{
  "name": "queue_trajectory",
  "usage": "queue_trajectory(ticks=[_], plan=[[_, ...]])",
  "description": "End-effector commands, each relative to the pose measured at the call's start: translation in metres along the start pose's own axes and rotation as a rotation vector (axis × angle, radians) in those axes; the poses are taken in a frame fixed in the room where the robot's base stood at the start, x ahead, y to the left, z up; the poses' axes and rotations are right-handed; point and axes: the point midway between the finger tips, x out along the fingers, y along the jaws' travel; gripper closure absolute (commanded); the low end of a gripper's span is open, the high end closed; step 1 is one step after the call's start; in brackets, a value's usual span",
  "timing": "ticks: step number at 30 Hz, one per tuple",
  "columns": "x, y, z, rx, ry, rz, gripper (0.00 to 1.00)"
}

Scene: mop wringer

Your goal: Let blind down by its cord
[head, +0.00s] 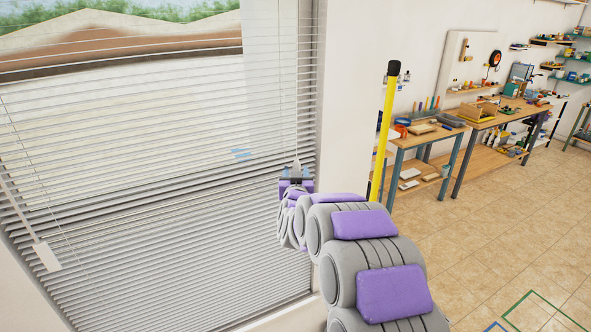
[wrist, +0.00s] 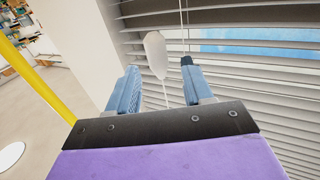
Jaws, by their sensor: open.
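The white slatted blind (head: 150,190) hangs across the window in the head view, with its slats (wrist: 250,100) also filling the right of the wrist view. A thin cord (head: 297,90) runs down near the blind's right edge to a white tassel (head: 296,163). My gripper (head: 295,174) is at the tassel's height in the head view. In the wrist view my gripper (wrist: 163,82) has its two blue fingers apart, and the white tassel (wrist: 155,53) shows between and beyond them. Whether either finger touches the tassel or cord is unclear.
A yellow pole with a black top (head: 385,130) stands right of my arm, close to the white wall. A second white pull (head: 46,256) hangs at the blind's left. Workbenches (head: 480,118) with tools line the back wall.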

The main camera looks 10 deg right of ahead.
Motion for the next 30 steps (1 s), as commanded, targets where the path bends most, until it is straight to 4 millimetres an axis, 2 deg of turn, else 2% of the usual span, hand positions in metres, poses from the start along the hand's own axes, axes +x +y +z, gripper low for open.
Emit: queue_trajectory(ticks=[18,24,30], plan=[[-0.099,-0.001,0.001,-0.001,0.001,-0.001,0.49],[-0.118,-0.002,0.002,-0.001,-0.003,-0.001,0.49],[-0.122,-0.001,0.001,-0.001,0.000,0.000,0.49]])
